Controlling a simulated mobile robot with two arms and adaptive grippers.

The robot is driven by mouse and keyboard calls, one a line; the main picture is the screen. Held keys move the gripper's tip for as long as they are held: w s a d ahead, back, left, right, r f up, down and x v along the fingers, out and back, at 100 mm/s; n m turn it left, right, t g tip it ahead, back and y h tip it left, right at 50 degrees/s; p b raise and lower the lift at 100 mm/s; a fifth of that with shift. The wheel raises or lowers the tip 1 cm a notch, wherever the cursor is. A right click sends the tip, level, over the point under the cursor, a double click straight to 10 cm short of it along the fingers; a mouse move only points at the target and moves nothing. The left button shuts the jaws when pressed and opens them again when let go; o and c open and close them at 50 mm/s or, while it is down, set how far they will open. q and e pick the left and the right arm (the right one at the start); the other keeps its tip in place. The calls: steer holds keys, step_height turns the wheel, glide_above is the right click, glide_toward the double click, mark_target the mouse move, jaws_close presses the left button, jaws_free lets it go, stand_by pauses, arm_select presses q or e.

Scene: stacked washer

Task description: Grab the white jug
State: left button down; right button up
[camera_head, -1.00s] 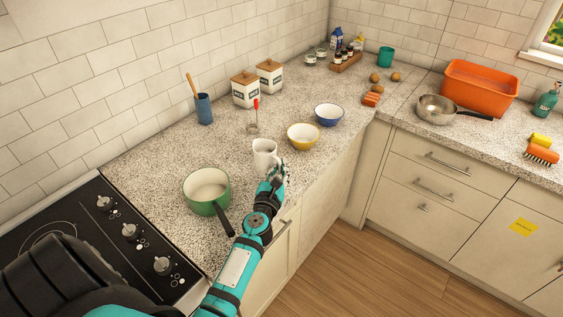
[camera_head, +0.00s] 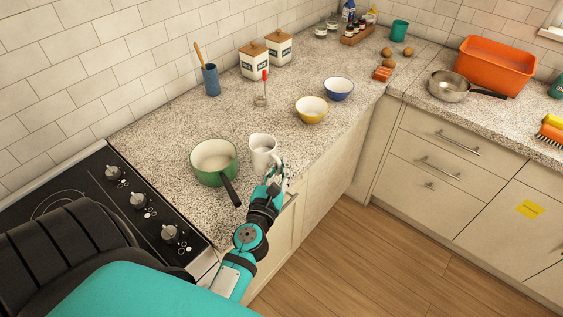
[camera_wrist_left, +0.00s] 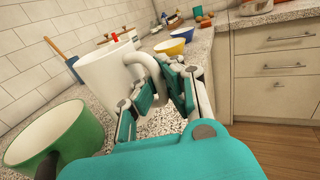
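The white jug (camera_head: 262,155) stands upright on the speckled counter, right of the green saucepan (camera_head: 212,165). In the left wrist view the jug (camera_wrist_left: 105,78) is close, with its handle turned toward my gripper. My left gripper (camera_head: 275,172) is at the handle side of the jug, near the counter's front edge. In the left wrist view the left gripper (camera_wrist_left: 165,92) has its two teal-padded fingers apart, with the handle at or between the fingertips. Whether the pads touch the handle is not clear. My right gripper is not in view.
The green saucepan (camera_wrist_left: 60,140) is close on the left in the wrist view. A yellow bowl (camera_head: 311,110), a blue bowl (camera_head: 338,89) and a red-handled utensil (camera_head: 263,90) stand behind the jug. The stove (camera_head: 120,210) is at left. Counter between the jug and yellow bowl is clear.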

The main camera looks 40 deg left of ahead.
arm_select(q)
steer(key=shift+s+d+r, duration=0.15)
steer(key=shift+s+d, duration=0.1)
steer(key=shift+s, duration=0.35)
stand_by(1.1)
